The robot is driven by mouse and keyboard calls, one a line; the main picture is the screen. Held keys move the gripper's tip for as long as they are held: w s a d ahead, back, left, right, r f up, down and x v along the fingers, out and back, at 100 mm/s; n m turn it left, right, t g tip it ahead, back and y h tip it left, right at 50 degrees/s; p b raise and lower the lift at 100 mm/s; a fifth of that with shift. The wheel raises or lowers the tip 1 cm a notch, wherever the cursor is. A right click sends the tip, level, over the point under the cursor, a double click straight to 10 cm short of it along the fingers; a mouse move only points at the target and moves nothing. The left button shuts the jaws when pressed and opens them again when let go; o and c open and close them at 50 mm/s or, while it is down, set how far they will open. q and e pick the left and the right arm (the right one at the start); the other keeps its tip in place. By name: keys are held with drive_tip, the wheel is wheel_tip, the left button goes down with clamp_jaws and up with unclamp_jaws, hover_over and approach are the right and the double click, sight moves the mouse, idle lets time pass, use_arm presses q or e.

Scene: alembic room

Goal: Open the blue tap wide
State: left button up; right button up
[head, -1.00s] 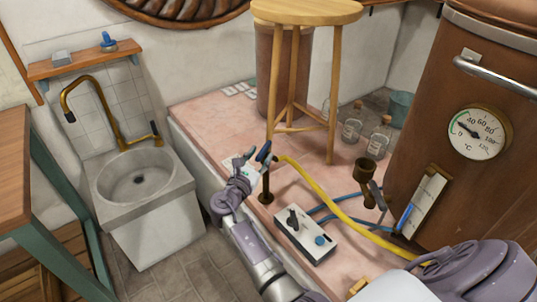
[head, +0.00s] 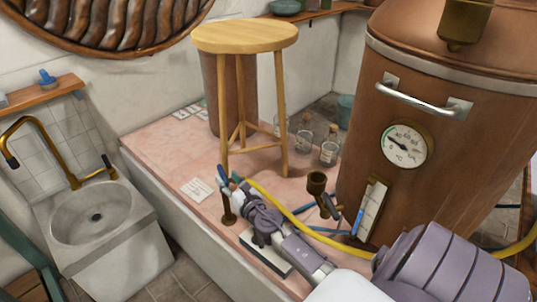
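A small tap with a blue handle (head: 222,172) tops a brass post (head: 228,208) on the pink tiled platform, in the middle of the head view. A yellow hose (head: 275,203) starts close beside it. My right gripper (head: 234,181) is at the top of the post, right by the blue handle. The wrist hides most of the fingers, so I cannot tell whether they touch or grip the handle. My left gripper is out of view.
A wooden stool (head: 245,38) stands behind the post. Glass bottles (head: 304,137) and a large copper vessel (head: 455,150) with a dial are to the right. A brass cup-topped fitting (head: 317,182) stands near blue hoses. A sink (head: 95,220) is at left.

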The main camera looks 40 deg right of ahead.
drive_tip(key=s+d+r+m+h+b, duration=0.1)
drive_tip(key=s+m+b, duration=0.1)
drive_tip(key=s+m, duration=0.4)
drive_tip(key=s+d+r+m+h+b, duration=0.1)
drive_tip(key=s+d+m+b, duration=0.15)
drive_tip(key=s, duration=0.65)
drive_tip(key=s+a+f+m+g, duration=0.5)
drive_tip(key=f+m, duration=0.4)
drive_tip(key=s+a+f+m+g+y+p, duration=0.1)
drive_tip(key=s+a+f+m+g, duration=0.3)
drive_tip(key=f+m, duration=0.5)
drive_tip(key=shift+s+a+f+g+y+p, duration=0.3)
drive_tip(key=shift+s+a+f+g, duration=0.1)
drive_tip(key=shift+a+f+g, duration=0.45)
drive_tip(key=shift+a+r+m, duration=0.15)
drive_tip(key=shift+m, duration=0.1)
